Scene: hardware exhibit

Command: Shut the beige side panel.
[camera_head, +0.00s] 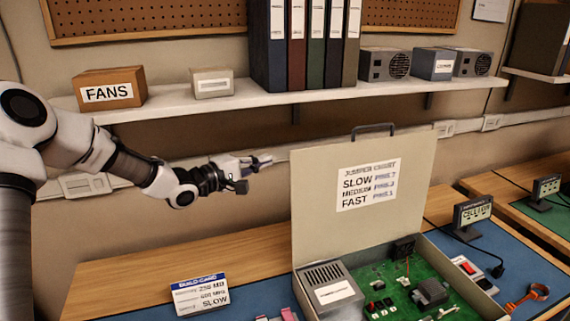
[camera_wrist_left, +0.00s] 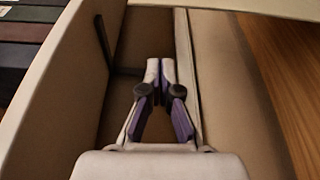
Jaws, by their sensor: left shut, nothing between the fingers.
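The beige side panel (camera_head: 318,225) stands upright at the back of the open case. It has a dark handle (camera_head: 373,129) on its top edge and a jumper chart (camera_head: 368,185) on its face. The case (camera_head: 490,308) below holds a green circuit board (camera_head: 385,284) and a grey power supply box. My left gripper (camera_head: 267,160) is shut and empty in the head view, just left of the panel's upper left edge; whether it touches is unclear. Its closed fingers also show in the left wrist view (camera_wrist_left: 161,68). My right gripper is not in view.
A shelf (camera_head: 250,102) with binders, grey boxes and a FANS box (camera_head: 109,89) runs above my left arm. A build card (camera_head: 200,295) stands on the table left of the case. A small display (camera_head: 472,212) and a red switch are at the right.

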